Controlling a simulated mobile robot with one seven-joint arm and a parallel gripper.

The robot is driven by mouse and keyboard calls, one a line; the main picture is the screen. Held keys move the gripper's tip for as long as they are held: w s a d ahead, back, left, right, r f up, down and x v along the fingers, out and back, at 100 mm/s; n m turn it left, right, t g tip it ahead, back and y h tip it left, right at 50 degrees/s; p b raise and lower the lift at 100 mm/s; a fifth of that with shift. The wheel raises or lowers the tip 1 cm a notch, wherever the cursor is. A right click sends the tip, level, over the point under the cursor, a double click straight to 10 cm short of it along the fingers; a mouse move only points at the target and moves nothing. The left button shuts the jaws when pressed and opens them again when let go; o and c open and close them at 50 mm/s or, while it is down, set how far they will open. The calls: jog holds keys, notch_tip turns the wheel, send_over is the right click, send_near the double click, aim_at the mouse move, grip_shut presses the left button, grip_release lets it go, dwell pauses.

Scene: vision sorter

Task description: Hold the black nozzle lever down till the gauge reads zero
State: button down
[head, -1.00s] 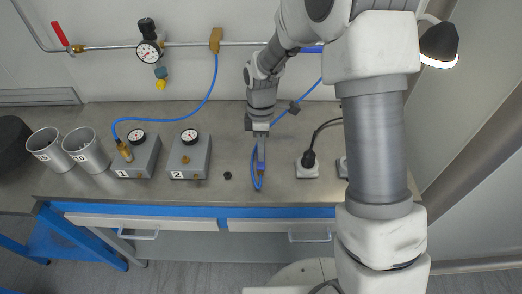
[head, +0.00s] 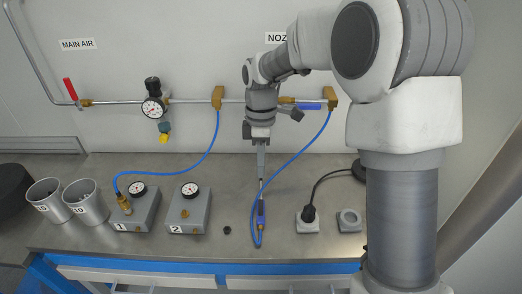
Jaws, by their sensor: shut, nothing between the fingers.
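The nozzle (head: 261,213) is a slim dark and blue piece with a thin tip, lying on the steel bench at the end of a blue hose (head: 290,166). Its black lever is too small to make out. My gripper (head: 261,172) points down, shut and empty, just beyond the nozzle's body and near its thin tip; whether it touches cannot be told. A round gauge (head: 153,108) sits on the wall pipe. Smaller gauges stand on grey box 1 (head: 137,188) and grey box 2 (head: 190,190). No reading is legible.
A red-handled valve (head: 70,89) and brass fittings (head: 218,97) are on the pipe. Two numbered grey cups (head: 87,203) stand at left. A black plug in a white socket (head: 307,218) and a grey ring block (head: 349,219) lie right of the nozzle. A small black knob (head: 227,230) lies left.

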jog(key=shift+w+r, duration=0.15)
jog(key=shift+r, duration=0.9)
jog(key=shift+w+r, duration=0.15)
jog(key=shift+r, duration=0.85)
jog(key=s+d+r+m+t, duration=0.4)
jog(key=s+d+r+m, duration=0.35)
jog(key=s+r, duration=0.2)
jog(key=s+d+m+t, duration=0.3)
jog(key=s+d+m, duration=0.2)
jog(key=s+m, duration=0.5)
jog(key=shift+s+f, duration=0.25)
jog(key=shift+s, duration=0.9)
